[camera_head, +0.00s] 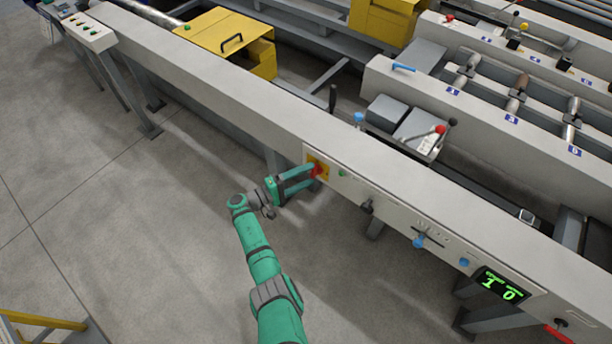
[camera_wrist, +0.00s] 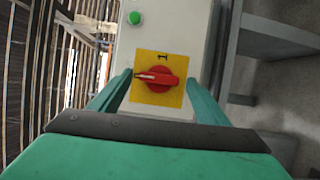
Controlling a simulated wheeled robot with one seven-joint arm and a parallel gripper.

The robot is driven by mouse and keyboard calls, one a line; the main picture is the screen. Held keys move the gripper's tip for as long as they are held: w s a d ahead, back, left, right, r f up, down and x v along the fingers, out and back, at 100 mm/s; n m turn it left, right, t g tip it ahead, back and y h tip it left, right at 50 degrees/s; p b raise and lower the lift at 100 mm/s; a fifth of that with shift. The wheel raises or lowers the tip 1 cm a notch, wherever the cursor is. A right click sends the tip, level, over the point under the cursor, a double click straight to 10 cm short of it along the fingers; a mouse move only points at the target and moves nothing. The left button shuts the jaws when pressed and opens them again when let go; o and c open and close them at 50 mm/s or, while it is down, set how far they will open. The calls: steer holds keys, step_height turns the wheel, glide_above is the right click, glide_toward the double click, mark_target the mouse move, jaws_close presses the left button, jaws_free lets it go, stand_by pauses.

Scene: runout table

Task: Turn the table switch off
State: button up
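The table switch is a red rotary knob (camera_wrist: 157,79) on a yellow square plate (camera_wrist: 145,97), with a "1" printed on the plate. In the wrist view the knob's pointer lies sideways, with its pale-marked end towards the left. In the head view the yellow plate (camera_head: 324,164) sits on the front side of the long grey table, partly hidden by my gripper. My gripper (camera_head: 313,171) is in front of the switch. Its two green fingers are apart, one on each side of the knob in the wrist view (camera_wrist: 159,84). I cannot tell whether they touch it.
A green button (camera_wrist: 134,18) is beside the switch, also seen in the head view (camera_head: 341,172). Farther right along the table front are a dark lever (camera_head: 366,206), a blue knob (camera_head: 418,241) and a green-lit display (camera_head: 500,287). The floor (camera_head: 150,230) left of my arm is clear.

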steer(key=shift+a, duration=0.15)
steer(key=v, duration=1)
steer(key=shift+s+a, duration=0.2)
steer(key=shift+a, duration=0.1)
